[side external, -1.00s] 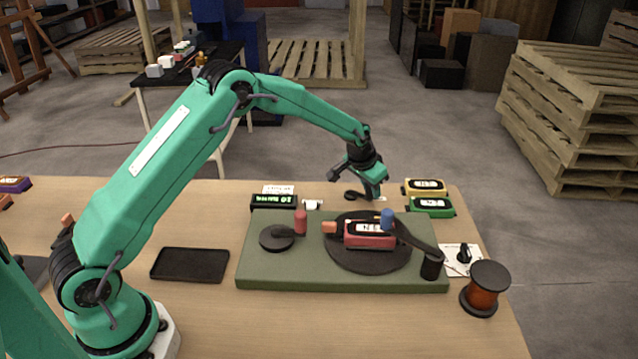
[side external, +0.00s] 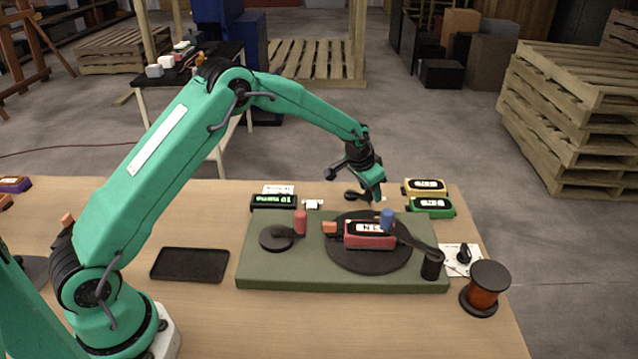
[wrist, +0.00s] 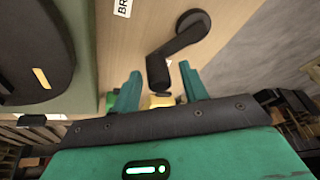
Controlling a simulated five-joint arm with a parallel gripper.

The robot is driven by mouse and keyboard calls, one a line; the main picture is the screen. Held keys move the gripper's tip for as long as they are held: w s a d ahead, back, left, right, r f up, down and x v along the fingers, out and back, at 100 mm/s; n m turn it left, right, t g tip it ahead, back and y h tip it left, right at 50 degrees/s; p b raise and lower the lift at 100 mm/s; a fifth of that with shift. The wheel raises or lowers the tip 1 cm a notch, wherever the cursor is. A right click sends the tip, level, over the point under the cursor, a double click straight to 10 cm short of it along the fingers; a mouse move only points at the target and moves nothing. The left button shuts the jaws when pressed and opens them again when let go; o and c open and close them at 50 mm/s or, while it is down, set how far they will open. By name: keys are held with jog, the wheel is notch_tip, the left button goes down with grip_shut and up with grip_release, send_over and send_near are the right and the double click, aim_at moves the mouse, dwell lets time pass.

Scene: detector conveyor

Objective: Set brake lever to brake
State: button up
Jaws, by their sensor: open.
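The brake lever (wrist: 178,45) is a black arm with a round hub and an upright-looking knob at its other end, in the wrist view. A white label (wrist: 122,6) beginning "BR" lies on the table beside it, cut off by the frame. My gripper (wrist: 160,72) is open, and its two green fingers appear on either side of the knob; I cannot tell how far below them it is. In the side view the lever (side external: 353,195) shows small and dark behind the green base, just under my gripper (side external: 358,182), which partly hides it.
The green base (side external: 280,279) carries a black turntable (side external: 350,263) with a red detector (side external: 370,235), and a crank with a red knob (side external: 300,222). Yellow (side external: 425,187) and green (side external: 430,207) detectors lie right of my gripper. A black tray (side external: 190,265) is empty.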

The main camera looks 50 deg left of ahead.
jog(key=v, duration=0.7)
jog(key=shift+r, duration=0.3)
jog(key=shift+s, duration=0.15)
jog(key=w+n+g, duration=0.1)
jog(key=n, duration=0.1)
jog(key=w+n+g, duration=0.1)
jog(key=n, duration=0.1)
jog(key=shift+w, duration=0.25)
jog(key=shift+w+r+n+g, duration=0.1)
jog(key=shift+w+n+g, duration=0.15)
jog(key=shift+n+g, duration=0.65)
jog(key=shift+r+n+g, duration=0.25)
jog(key=shift+n+g, duration=0.05)
jog(key=shift+n, duration=1.3)
jog(key=shift+f, duration=0.15)
